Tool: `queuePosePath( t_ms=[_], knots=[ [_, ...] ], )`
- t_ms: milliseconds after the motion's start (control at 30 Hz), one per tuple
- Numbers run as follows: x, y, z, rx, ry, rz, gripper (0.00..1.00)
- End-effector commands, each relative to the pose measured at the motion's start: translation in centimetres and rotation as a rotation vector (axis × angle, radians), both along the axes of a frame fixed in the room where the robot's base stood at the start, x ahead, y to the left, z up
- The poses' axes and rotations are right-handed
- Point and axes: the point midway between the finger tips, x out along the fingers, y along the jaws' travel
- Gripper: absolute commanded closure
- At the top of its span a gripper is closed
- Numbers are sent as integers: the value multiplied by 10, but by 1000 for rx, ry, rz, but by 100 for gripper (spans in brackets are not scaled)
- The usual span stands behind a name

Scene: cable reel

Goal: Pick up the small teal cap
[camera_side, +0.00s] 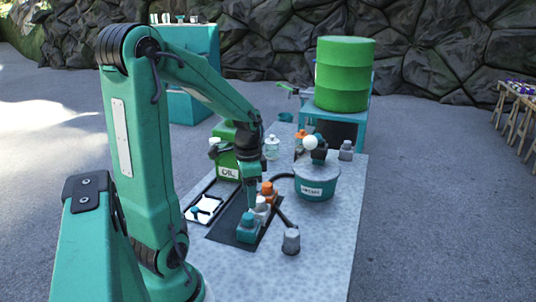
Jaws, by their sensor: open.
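A small teal cap (248,218) tops a squat teal container that stands on a dark mat (222,232) on the work table. My gripper (251,207) points down from the end of my teal arm, just above and behind this cap. Its jaws are open, and I see nothing held between them. The fingertips are small here, and whether they touch the cap cannot be told.
White-topped (261,202) and orange (268,190) containers stand close behind the teal one. A grey container (291,240) stands to the right. A labelled teal bucket (317,182) and green oil can (228,165) stand farther back. The table's near right is clear.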

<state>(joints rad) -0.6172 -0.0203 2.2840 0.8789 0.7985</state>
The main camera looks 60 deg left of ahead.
Motion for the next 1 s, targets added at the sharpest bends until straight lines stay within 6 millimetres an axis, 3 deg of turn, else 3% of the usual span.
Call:
queuePosePath(
  t_ms=[400, 767, 1000],
  knots=[
    [0, 0, -23, -1, 1, 1, 44],
    [0, 0, -31, 0, 0, 1, 44],
    [-2, 0, -54, -2, 3, 1, 44]
  ],
)
